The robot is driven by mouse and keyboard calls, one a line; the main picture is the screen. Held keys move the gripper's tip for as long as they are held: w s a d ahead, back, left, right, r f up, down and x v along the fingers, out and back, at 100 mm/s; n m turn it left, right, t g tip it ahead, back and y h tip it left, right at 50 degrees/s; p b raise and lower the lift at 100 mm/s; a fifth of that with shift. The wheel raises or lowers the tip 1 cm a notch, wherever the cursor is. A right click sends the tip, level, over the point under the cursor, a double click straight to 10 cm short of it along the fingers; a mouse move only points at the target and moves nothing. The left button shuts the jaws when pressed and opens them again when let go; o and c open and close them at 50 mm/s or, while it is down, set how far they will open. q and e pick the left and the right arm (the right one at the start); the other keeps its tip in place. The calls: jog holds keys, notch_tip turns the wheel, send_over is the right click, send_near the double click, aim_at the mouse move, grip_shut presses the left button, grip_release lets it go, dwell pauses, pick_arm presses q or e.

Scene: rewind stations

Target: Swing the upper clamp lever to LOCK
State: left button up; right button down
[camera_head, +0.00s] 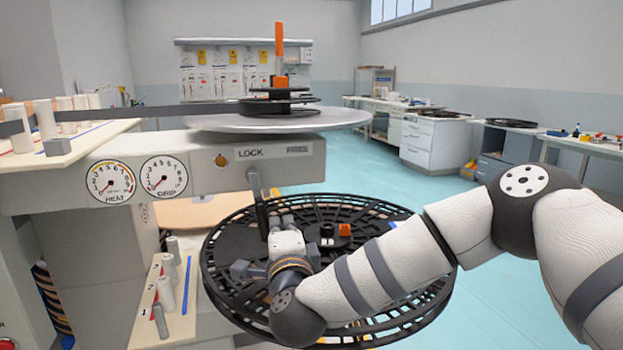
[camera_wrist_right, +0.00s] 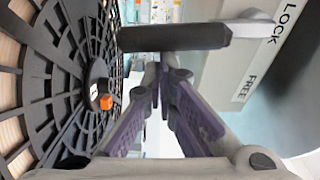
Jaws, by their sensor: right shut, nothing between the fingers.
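The upper clamp lever (camera_head: 260,207), a grey arm with a dark grip, hangs below the word LOCK on the grey panel (camera_head: 212,172); FREE is printed further right. In the right wrist view the dark grip (camera_wrist_right: 175,37) lies across the picture in front of my fingers, its grey arm beside LOCK. My right gripper (camera_head: 283,228) is shut and empty, just beside the lever's grip. Its fingers (camera_wrist_right: 161,75) come together close to the grip; I cannot tell whether they touch it. My left gripper is not in view.
A large black spoked reel (camera_head: 225,262) lies below the panel, under my right arm. A round grey platter (camera_head: 340,119) with a smaller black reel and orange-topped post sits above. Open floor lies right.

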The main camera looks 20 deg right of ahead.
jog(key=shift+a+f+m, duration=0.2)
jog(key=shift+a+m, duration=0.3)
jog(key=shift+m, duration=0.1)
dwell(0.3)
